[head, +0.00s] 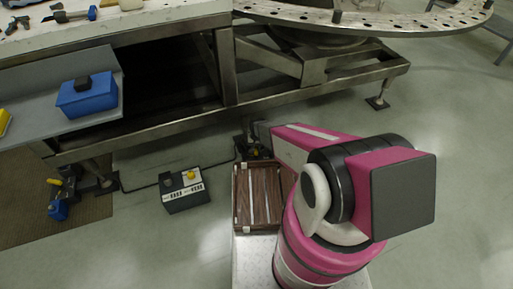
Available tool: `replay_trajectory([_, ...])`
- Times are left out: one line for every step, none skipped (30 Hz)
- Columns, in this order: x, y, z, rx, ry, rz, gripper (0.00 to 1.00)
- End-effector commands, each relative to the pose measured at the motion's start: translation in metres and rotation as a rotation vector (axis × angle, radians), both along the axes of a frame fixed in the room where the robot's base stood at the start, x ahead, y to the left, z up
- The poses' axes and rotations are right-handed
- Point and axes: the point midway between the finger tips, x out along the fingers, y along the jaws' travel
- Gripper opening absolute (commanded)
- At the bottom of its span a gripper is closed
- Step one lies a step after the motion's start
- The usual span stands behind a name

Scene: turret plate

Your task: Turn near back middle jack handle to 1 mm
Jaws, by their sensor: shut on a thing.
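My gripper (253,136) is at the end of my pink arm, low by the frame's bottom rail. It is small and dark, and shut on the jack handle. The jack (246,150) stands on the floor under the middle of the steel frame (190,133). The handle is hard to make out among the dark parts, and my arm hides part of the area. The handle's angle cannot be told. A dark box (186,199) with a yellow knob and small displays stands on the floor to the left; its readings are too small to read.
A wooden tray (236,205) with light slats lies just in front of the jack, beside my arm. Other feet stand at the left (103,185) and far right (378,102). A blue box (88,101) sits on a grey shelf. The floor between the dark box and tray is clear.

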Motion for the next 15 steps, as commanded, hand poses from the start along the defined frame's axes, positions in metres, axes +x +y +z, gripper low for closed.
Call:
replay_trajectory([-0.0001, -0.0001, 0.0005, 0.000, 0.000, -0.015, 0.00])
replay_trajectory([-0.0001, -0.0001, 0.0005, 0.000, 0.000, -0.025, 0.00])
replay_trajectory([0.0000, -0.0001, 0.0005, 0.000, 0.000, -0.035, 0.00])
replay_trajectory([0.0000, -0.0001, 0.0005, 0.000, 0.000, -0.041, 0.00])
replay_trajectory([0.0000, -0.0001, 0.0005, 0.000, 0.000, -0.047, 0.00])
replay_trajectory([-0.0001, -0.0001, 0.0006, 0.000, 0.000, -0.054, 0.00])
replay_trajectory([0.0000, -0.0001, 0.0006, 0.000, 0.000, -0.058, 0.00])
replay_trajectory([0.0000, -0.0001, 0.0006, 0.000, 0.000, -0.060, 0.00])
replay_trajectory([0.0000, -0.0001, 0.0006, 0.000, 0.000, -0.063, 0.00])
replay_trajectory([0.0000, -0.0001, 0.0006, 0.000, 0.000, -0.065, 0.00])
replay_trajectory([0.0000, -0.0001, 0.0006, 0.000, 0.000, -0.066, 0.00])
replay_trajectory([0.0000, -0.0001, 0.0006, 0.000, 0.000, -0.067, 0.00])
replay_trajectory([0.0000, -0.0001, 0.0006, 0.000, 0.000, -0.067, 0.00])
replay_trajectory([0.0000, -0.0001, 0.0006, 0.000, 0.000, -0.067, 0.00])
replay_trajectory([0.0000, -0.0001, 0.0006, 0.000, 0.000, -0.067, 0.00])
